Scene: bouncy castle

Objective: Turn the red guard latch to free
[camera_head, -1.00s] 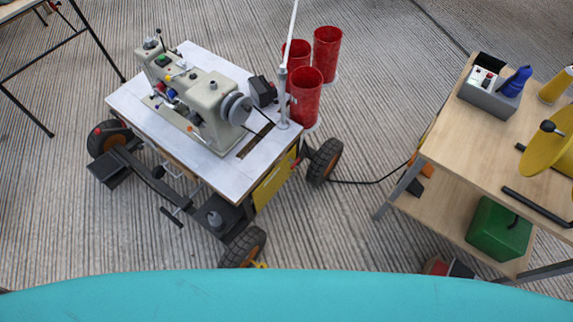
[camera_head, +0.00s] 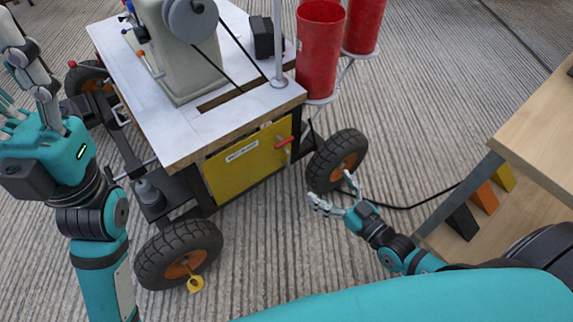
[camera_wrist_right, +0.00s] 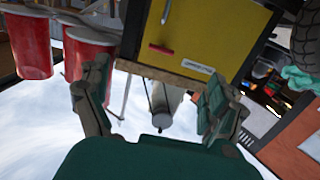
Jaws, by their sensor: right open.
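The red guard latch (camera_head: 284,142) is a small red handle at the right side of the yellow panel (camera_head: 245,165), below the tabletop of the sewing machine cart. In the right wrist view, which shows the cart upside down, the latch (camera_wrist_right: 161,50) lies roughly crosswise on the yellow panel (camera_wrist_right: 210,30). My right gripper (camera_head: 335,192) is open and empty, low beside the cart's wheel and apart from the latch. Its spread fingers (camera_wrist_right: 155,103) show in the wrist view. My left gripper (camera_head: 22,108) is at the left edge, away from the latch; its fingers are partly cut off.
The cart's black wheel (camera_head: 338,160) stands close to my right gripper. Red cups (camera_head: 320,50) sit at the cart's right. A wooden table (camera_head: 540,135) stands at the right. A black cable (camera_head: 415,203) crosses the floor between them.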

